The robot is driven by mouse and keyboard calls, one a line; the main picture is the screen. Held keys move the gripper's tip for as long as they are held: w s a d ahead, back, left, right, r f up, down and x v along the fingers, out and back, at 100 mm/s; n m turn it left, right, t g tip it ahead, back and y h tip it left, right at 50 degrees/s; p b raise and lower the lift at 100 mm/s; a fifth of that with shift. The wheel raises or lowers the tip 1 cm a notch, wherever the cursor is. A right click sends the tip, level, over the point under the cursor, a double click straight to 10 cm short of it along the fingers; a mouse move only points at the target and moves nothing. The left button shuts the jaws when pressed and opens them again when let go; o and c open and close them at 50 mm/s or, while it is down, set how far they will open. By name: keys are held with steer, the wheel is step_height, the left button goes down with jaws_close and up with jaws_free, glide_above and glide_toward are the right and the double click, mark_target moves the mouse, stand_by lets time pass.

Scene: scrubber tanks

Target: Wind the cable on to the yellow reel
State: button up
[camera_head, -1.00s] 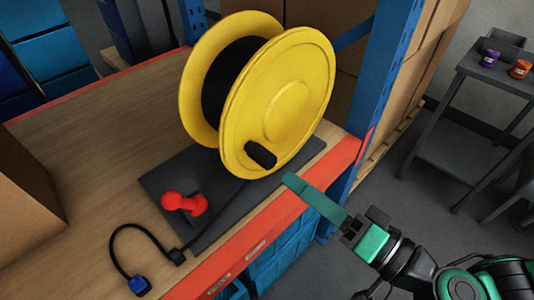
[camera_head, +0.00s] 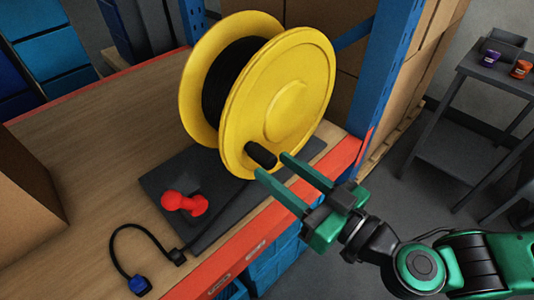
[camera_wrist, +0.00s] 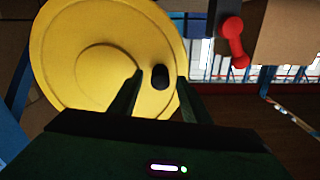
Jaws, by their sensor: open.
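The yellow reel (camera_head: 285,100) stands upright on a dark base plate (camera_head: 165,178) on the wooden shelf, with black cable (camera_head: 228,80) wound on its drum. A black crank handle (camera_head: 261,155) sticks out low on its front disc. My gripper (camera_head: 269,163) is open, its two green fingers reaching to either side of the handle. In the wrist view, the handle (camera_wrist: 160,77) lies between the fingertips (camera_wrist: 159,78), with a gap to each. The loose cable end (camera_head: 125,240) curves on the shelf to a blue plug (camera_head: 139,285).
A red knobbed part (camera_head: 185,203) stands on the base plate, left of the reel. A cardboard box (camera_head: 30,195) is at the left. A blue rack post (camera_head: 374,90) rises right of the reel. The shelf has an orange front edge (camera_head: 240,235).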

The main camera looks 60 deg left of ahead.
mark_target(260, 156)
steer(key=shift+x, duration=2.7)
steer(key=shift+c, duration=0.3)
jaws_close()
steer(key=shift+s+r, duration=0.1)
